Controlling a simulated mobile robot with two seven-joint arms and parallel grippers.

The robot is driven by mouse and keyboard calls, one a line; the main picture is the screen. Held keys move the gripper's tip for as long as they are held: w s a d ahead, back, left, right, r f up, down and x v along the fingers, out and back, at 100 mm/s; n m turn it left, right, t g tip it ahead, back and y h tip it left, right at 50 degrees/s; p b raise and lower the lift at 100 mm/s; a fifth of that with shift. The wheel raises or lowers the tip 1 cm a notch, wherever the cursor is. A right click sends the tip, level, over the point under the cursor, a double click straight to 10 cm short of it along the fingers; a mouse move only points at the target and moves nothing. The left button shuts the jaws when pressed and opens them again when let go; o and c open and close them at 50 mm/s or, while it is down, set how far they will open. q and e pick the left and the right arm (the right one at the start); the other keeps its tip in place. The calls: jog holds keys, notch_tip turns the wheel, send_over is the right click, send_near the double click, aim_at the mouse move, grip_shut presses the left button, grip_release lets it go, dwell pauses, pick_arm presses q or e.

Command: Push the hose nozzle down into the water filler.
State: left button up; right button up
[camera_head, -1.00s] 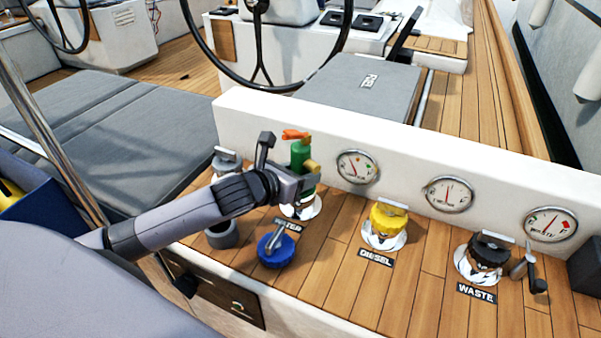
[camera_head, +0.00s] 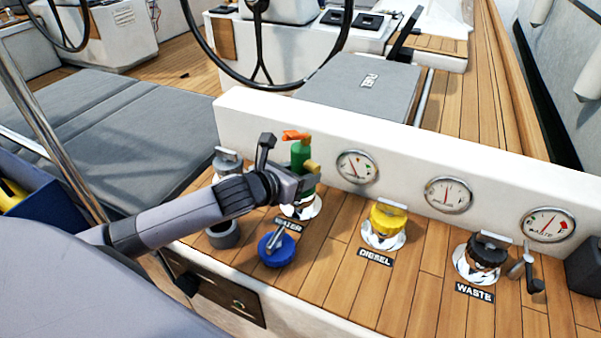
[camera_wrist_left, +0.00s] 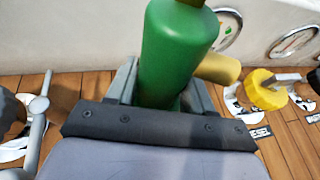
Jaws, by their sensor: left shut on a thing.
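The green hose nozzle (camera_head: 301,158) with an orange lever on top stands upright in my left gripper (camera_head: 303,184), which is shut on it. In the left wrist view the green nozzle body (camera_wrist_left: 178,55) sits between the two fingers (camera_wrist_left: 168,85). The nozzle is over the water filler (camera_head: 302,207), whose pale metal rim shows beneath it behind the WATER label. The nozzle's lower end is hidden by the gripper, so I cannot tell how deep it sits. My right gripper is not in view.
The blue cap (camera_head: 276,246) lies on the teak deck in front of the filler. The yellow diesel cap (camera_head: 388,220) and black waste cap (camera_head: 487,252) are to the right. A white wall with gauges (camera_head: 357,167) stands behind. A grey fitting (camera_head: 226,165) is left of the gripper.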

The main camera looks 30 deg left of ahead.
pick_arm(q)
jog(key=shift+r+p, duration=0.15)
jog(key=shift+p, duration=0.2)
jog(key=shift+f+b, duration=0.35)
jog(key=shift+f, duration=0.25)
dwell(0.3)
jog(key=o, duration=1.1)
jog(key=shift+f, duration=0.2)
jog(key=shift+s+r+p, duration=0.3)
jog(key=shift+s+p, duration=0.05)
jog(key=shift+p, duration=0.05)
jog(key=shift+p+v, duration=0.7)
jog(key=shift+v, duration=0.35)
jog(key=p+v, duration=0.4)
jog(key=v, duration=0.4)
jog(key=shift+s, duration=0.1)
